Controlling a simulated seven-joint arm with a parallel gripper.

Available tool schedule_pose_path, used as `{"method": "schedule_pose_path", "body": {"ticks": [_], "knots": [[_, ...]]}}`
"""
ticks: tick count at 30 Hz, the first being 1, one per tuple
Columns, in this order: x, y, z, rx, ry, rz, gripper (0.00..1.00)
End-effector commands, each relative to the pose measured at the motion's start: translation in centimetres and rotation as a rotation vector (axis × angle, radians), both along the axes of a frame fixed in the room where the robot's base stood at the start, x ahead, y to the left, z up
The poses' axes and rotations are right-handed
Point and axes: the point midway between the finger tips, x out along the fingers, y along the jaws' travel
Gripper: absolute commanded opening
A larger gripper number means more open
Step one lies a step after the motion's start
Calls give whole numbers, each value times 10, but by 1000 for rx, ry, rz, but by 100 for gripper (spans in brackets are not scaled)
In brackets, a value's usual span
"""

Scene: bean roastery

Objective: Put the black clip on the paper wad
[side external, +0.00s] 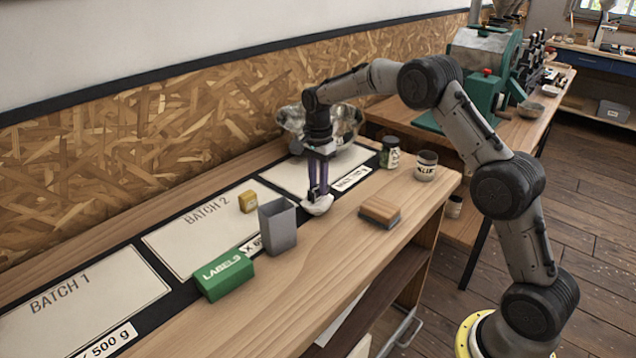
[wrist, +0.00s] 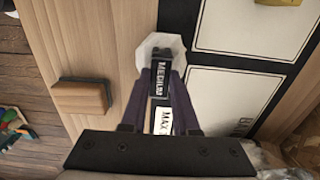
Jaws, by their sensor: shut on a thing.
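The paper wad (side external: 318,207) is a white, faceted lump on the bench, near the edge of the right-hand batch panel. It also shows at the top of the wrist view (wrist: 152,44). My gripper (side external: 317,187) points down right over the wad. It is shut on the black clip (wrist: 161,70), which carries the word MEDIUM in white. In the wrist view the clip overlaps the near part of the wad. In the side view the clip is small and mostly hidden by the fingers. I cannot tell whether it touches the wad.
A wooden block (side external: 380,212) lies right of the wad. Left of it stand a grey open bin (side external: 278,230), a green LABELS box (side external: 224,276) and a small yellow block (side external: 248,202). Two jars (side external: 390,154) (side external: 426,166) stand behind, near a shiny clear bag (side external: 345,120).

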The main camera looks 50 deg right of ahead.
Motion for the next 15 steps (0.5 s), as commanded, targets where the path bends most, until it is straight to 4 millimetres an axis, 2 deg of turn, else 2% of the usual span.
{"method": "schedule_pose_path", "body": {"ticks": [6, 7, 12, 15], "knots": [[0, 0, -3, 0, 0, 0, 0], [0, 0, -3, 0, 0, 0, 30], [0, 0, -3, 0, 0, 0, 59], [0, 0, -3, 0, 0, 0, 59]]}}
